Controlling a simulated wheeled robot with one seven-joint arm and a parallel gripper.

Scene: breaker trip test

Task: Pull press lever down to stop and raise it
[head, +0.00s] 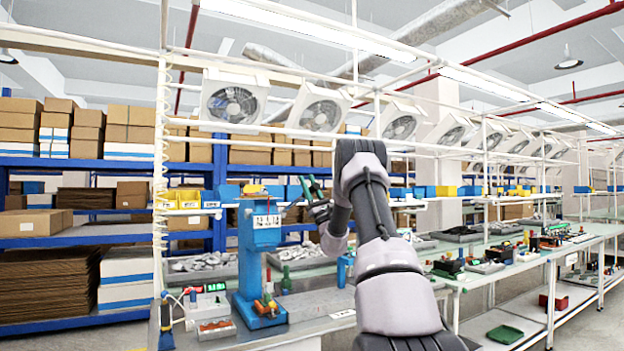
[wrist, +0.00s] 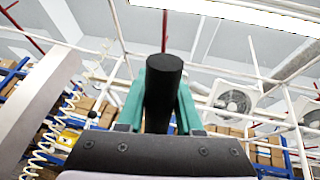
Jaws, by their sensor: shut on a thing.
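The blue press (head: 248,262) stands upright on the near end of the workbench, left of my arm in the head view. My gripper (head: 312,188), with green fingers, is raised at the upper right of the press head. In the wrist view the black cylindrical grip of the press lever (wrist: 163,80) sits between the two green fingers, which are shut on it. The lever's joint with the press is too small to make out clearly. My arm and gripper hide part of the lever in the head view.
Small terminal blocks and a fixture (head: 212,310) lie left of the press base. Coloured parts lie at its foot. A grey parts tray (head: 200,268) is behind. White frame posts (head: 160,170) and a coiled cable stand close on the left. The bench (head: 330,300) is partly bare right of the press.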

